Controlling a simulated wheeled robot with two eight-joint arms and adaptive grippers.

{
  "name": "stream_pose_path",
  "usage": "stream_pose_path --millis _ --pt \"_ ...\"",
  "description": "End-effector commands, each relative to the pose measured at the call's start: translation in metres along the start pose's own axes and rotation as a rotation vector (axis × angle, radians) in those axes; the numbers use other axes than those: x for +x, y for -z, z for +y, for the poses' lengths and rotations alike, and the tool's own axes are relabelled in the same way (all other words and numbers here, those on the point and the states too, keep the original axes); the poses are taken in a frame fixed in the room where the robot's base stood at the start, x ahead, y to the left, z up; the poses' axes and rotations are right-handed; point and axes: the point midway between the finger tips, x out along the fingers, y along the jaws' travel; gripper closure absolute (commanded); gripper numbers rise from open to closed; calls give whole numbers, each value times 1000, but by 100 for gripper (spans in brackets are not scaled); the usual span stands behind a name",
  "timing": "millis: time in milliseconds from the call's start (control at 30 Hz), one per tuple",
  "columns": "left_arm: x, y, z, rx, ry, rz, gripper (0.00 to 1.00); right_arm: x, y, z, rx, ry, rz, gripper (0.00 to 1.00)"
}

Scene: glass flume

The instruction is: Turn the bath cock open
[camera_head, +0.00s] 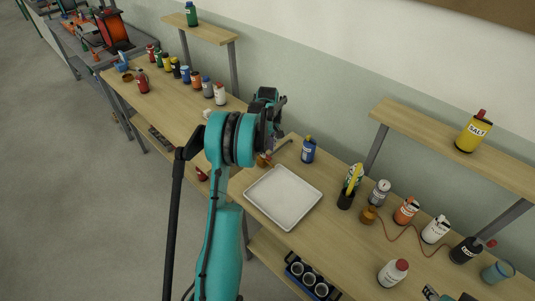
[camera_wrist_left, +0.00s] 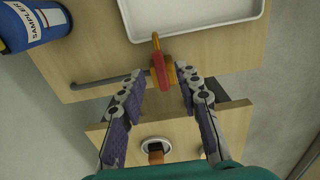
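The bath cock shows in the left wrist view as a brass-orange body with a red lever (camera_wrist_left: 158,68), at the table's edge. A grey rod or pipe (camera_wrist_left: 100,82) lies to the left of it. In the head view a small brass part (camera_head: 263,160), likely the cock, shows beside my left arm, partly hidden by it. My left gripper (camera_wrist_left: 161,84) is open, its two purple-padded fingers spread to either side of the lever. I cannot tell whether either finger touches it. In the head view the left gripper (camera_head: 268,97) is above the table. My right gripper is not in view.
A white tray (camera_head: 283,197) lies close by the cock. A blue bottle (camera_head: 308,150) stands behind the tray. Several bottles and a wire stand to the right. In the wrist view a round white-rimmed thing (camera_wrist_left: 155,145) is lower, below the fingers.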

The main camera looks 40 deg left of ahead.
Motion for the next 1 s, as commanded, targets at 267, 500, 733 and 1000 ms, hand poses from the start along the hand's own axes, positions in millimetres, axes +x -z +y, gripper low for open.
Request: stream_pose_path --millis 267,500,733,1000 --pt "26 0 0 1 -1 0 66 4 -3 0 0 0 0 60" --pt "26 0 0 2 -1 0 66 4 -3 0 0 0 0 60" --pt "26 0 0 2 -1 0 100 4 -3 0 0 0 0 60" --pt "26 0 0 18 -1 1 100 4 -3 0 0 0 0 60"
